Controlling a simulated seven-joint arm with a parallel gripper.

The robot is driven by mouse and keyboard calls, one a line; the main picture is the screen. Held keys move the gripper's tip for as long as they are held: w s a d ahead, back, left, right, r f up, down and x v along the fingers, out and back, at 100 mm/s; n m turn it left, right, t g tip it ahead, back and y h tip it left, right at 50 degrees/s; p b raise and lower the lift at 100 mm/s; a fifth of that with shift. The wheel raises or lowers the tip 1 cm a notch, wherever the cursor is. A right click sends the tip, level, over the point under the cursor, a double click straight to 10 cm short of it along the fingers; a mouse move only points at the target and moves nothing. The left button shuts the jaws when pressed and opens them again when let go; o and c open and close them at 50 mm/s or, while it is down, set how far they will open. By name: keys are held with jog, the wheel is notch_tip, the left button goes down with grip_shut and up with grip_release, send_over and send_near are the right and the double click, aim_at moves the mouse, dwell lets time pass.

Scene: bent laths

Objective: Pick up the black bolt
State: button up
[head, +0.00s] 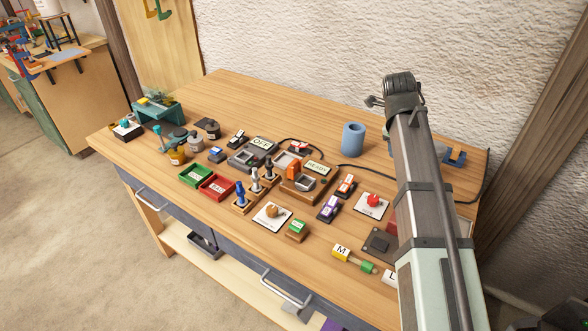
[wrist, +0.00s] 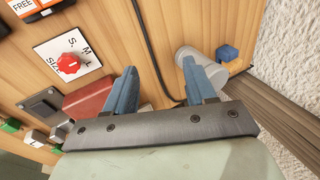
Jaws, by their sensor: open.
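In the head view, a few bolts stand upright in wooden stands left of the table's middle. In the head view my arm hides the gripper.
A red knob on a white card (wrist: 69,64) and a dark red block (wrist: 92,100) lie left of the fingers. A black cable crosses the wood. A blue cylinder (head: 353,139) stands at the back. Green (head: 195,174) and red (head: 216,187) trays stand left of the bolts.

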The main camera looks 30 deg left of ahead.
jog(key=s+a+r+g+y, duration=0.15)
jog(key=s+a, duration=0.25)
jog(key=a, duration=0.4)
jog(key=s+a+y, duration=0.2)
jog(key=s+a, duration=0.3)
jog(key=a, duration=0.3)
jog(key=n+g+y, duration=0.1)
jog(key=g+y, duration=0.1)
jog(key=g, duration=0.1)
send_near(269, 164)
jog(key=x, duration=0.4)
jog(key=shift+w+a, duration=0.1)
jog(key=shift+a, duration=0.1)
jog(key=shift+x, duration=2.95)
jog(key=shift+w, duration=0.2)
grip_shut()
